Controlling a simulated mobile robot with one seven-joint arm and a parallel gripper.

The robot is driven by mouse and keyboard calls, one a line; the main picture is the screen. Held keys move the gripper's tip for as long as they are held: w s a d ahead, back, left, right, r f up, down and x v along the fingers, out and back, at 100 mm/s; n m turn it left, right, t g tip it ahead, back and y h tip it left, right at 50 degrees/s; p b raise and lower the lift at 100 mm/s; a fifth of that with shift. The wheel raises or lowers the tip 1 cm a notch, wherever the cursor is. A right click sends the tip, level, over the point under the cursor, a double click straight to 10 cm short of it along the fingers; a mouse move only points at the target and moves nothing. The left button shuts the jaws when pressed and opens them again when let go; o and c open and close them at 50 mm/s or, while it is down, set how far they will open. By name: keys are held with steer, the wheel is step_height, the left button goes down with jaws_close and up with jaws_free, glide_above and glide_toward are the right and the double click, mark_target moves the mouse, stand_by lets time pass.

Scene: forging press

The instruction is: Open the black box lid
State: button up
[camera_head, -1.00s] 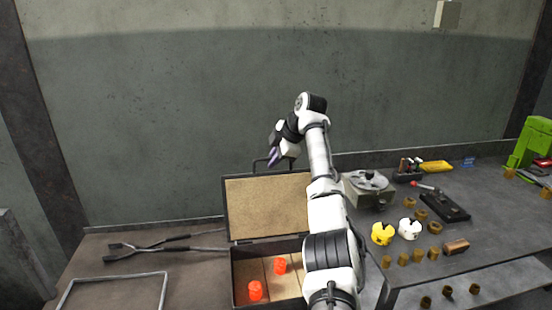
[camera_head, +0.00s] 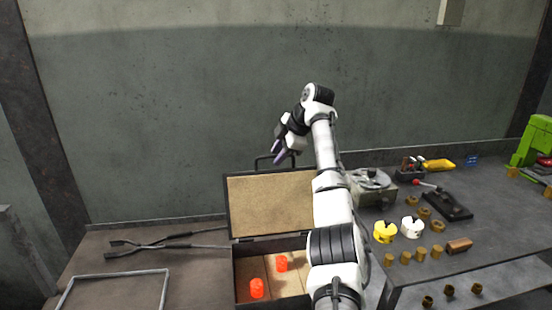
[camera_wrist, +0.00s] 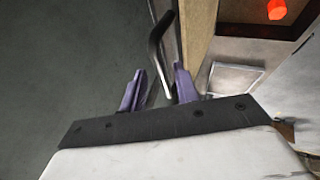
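The black box (camera_head: 240,271) stands on the bench with its lid (camera_head: 268,205) raised upright at the back, tan inner face toward me. Two red-orange pieces (camera_head: 257,288) sit inside on a tan floor. The lid's dark handle (camera_head: 263,161) sticks up from its top edge. My gripper (camera_head: 278,151) is above the lid's top edge, by the handle. In the wrist view, my gripper (camera_wrist: 157,88) has its purple fingers apart, with the bent handle (camera_wrist: 158,45) showing between and beyond them. Whether the fingers touch the handle is unclear. My arm hides the box's right side.
Long tongs (camera_head: 165,242) and a metal frame (camera_head: 113,273) lie left of the box. To the right are a grey device (camera_head: 372,187), yellow (camera_head: 385,232) and white (camera_head: 412,227) parts, and several brass pieces. A wall stands behind.

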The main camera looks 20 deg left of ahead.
steer(key=b+v, duration=0.1)
steer(key=v, duration=1.1)
